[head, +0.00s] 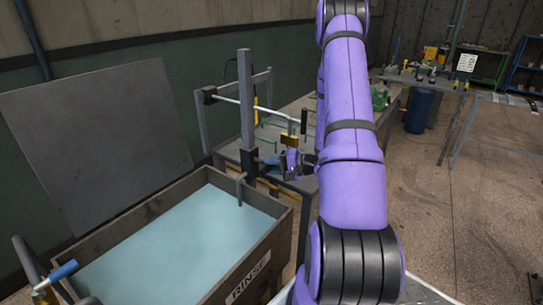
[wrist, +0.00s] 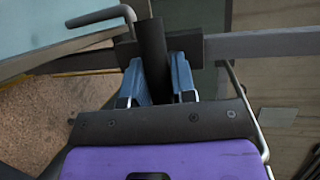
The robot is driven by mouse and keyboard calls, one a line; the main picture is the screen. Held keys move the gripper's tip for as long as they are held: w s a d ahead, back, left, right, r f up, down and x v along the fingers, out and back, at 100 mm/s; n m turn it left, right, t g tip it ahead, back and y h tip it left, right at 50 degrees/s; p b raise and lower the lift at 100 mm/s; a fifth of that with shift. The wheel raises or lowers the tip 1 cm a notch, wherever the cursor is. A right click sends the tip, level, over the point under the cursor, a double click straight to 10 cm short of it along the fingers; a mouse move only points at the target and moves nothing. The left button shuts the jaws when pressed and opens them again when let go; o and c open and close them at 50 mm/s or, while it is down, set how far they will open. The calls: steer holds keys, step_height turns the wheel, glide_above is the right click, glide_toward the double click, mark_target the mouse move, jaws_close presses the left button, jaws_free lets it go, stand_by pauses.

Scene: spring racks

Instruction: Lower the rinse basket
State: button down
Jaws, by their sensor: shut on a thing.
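The rinse tank (head: 228,262) is a brown open box marked RINSE, holding pale blue liquid (head: 170,250). A dark upright post (head: 246,100) stands at its far right corner, with a pale horizontal bar across it. A bent grey rod (head: 240,190) reaches over the tank edge; a similar rod shows in the wrist view (wrist: 100,17). I cannot make out a basket. My gripper (wrist: 157,68) has its blue fingers shut on a dark bar (wrist: 151,45); in the head view it is beside the post's lower part, partly hidden by my arm.
A large grey panel (head: 97,142) leans behind the tank. A blue-handled lever (head: 62,272) is at the lower left. A workbench (head: 290,112) stands behind the post. A blue bin (head: 421,108) is further back. The floor at right is mostly clear.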

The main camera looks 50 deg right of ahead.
steer(key=shift+s+f, duration=0.15)
steer(key=shift+f, duration=0.3)
steer(key=shift+a, duration=0.1)
steer(key=c, duration=1)
jaws_free()
steer(key=shift+o, duration=0.2)
steer(key=v, duration=1)
steer(key=shift+s+d+r, duration=0.15)
steer(key=shift+s+d, duration=0.1)
steer(key=shift+d, duration=0.05)
